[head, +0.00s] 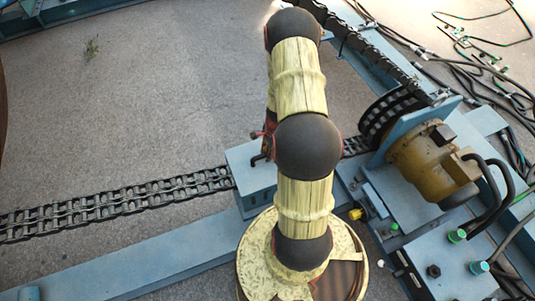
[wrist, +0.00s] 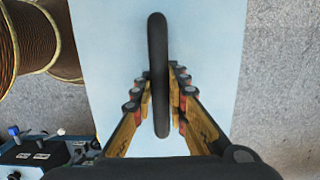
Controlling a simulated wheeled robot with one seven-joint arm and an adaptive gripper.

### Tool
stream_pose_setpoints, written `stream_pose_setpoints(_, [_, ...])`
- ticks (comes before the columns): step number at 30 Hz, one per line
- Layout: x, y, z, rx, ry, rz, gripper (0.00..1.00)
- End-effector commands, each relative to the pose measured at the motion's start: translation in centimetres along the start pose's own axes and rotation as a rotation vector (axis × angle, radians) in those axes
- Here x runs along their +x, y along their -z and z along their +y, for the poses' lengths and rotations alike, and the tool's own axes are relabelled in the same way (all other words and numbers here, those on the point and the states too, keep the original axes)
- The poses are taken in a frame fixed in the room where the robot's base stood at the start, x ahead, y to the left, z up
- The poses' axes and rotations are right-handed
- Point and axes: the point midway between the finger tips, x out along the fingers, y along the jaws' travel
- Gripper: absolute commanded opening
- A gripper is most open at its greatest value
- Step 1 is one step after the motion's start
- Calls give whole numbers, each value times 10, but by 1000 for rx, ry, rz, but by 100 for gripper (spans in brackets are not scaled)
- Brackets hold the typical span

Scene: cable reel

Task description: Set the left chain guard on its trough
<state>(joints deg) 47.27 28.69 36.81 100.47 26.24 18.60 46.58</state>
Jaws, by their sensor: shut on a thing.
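In the wrist view my gripper (wrist: 160,80) is shut on a long black handle (wrist: 157,40). The handle stands on the broad pale blue top of the chain guard (wrist: 210,45). In the head view a blue box-shaped guard (head: 247,177) with a black handle sits across the line of the chain (head: 120,199), partly behind my arm. My gripper is mostly hidden there. The chain runs up to the guard's left side and shows again right of my arm. The trough under the guard is hidden, and I cannot tell whether the guard rests on it.
A yellow-brown motor (head: 425,160) and a blue box with green connectors (head: 455,262) stand at right. Black cables (head: 490,75) lie at upper right. A blue beam (head: 130,268) runs along the lower left. Reels (wrist: 35,35) and a lever panel (wrist: 40,152) show in the wrist view.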

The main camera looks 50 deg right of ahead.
Motion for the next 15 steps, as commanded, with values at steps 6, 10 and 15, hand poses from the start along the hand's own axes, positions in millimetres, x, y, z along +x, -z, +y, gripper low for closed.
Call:
stream_pose_setpoints(6, [5,1,-1,0,2,1,0])
stream_pose_setpoints(10, [5,1,0,0,0,0,21])
stream_pose_setpoints(15, [5,1,0,0,0,0,30])
